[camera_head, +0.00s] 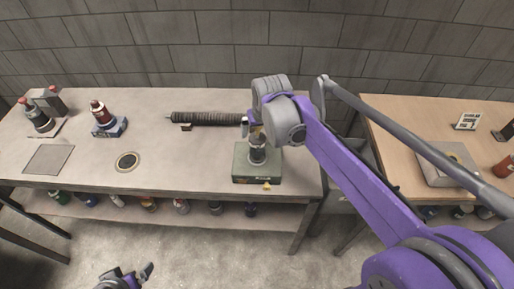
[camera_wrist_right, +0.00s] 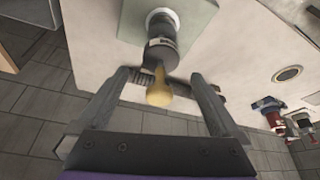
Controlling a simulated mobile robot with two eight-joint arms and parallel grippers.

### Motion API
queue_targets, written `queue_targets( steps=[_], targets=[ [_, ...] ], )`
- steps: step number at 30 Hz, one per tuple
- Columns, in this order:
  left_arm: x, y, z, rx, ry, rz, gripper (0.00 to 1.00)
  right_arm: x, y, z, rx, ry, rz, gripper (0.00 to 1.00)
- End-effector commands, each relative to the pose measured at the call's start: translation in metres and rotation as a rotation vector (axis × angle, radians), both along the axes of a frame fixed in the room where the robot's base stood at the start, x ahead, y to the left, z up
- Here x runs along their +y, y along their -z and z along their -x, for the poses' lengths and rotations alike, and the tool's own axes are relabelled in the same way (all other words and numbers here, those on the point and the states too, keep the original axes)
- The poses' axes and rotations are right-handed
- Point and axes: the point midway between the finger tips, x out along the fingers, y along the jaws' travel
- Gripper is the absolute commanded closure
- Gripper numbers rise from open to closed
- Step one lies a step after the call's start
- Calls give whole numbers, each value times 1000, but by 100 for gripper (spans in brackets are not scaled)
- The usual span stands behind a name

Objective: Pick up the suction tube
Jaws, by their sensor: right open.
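A dark ribbed tube (camera_head: 205,118), which looks like the suction tube, lies sideways along the back of the left table. Its right end reaches close to my right gripper (camera_head: 258,130). In the right wrist view, part of the ribbed tube (camera_wrist_right: 143,78) shows beyond my right gripper (camera_wrist_right: 160,75), partly hidden by the fingers. The right gripper is open. A grey cylinder (camera_wrist_right: 162,45) with a yellow knob (camera_wrist_right: 159,94) appears between its fingers; I cannot tell whether they touch it. My left gripper (camera_head: 127,276) is low at the bottom edge, away from the tube; its jaws are unclear.
The grey cylinder stands on a green box (camera_head: 257,172) at the table's front right. Red-topped devices (camera_head: 103,118) and (camera_head: 38,116), a flat plate (camera_head: 49,160) and a round ring (camera_head: 128,161) are at left. A second table (camera_head: 400,122) stands at right. The table's middle is clear.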

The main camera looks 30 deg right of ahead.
Motion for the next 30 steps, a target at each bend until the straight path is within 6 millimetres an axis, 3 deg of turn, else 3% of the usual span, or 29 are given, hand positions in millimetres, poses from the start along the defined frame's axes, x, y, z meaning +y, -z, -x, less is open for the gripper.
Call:
queue_targets(
  steps=[9, 18, 30],
  targets=[
    [0, 1, 0, 0, 0, 0, 0, -3, 40, -16, 0, 0, 0, 0],
    [0, 1, 0, 0, 0, 0, 0, -4, 44, -17, 0, 0, 0, 2],
    [0, 1, 0, 0, 0, 0, 0, -4, 44, -17, 0, 0, 0, 74]
  ],
)
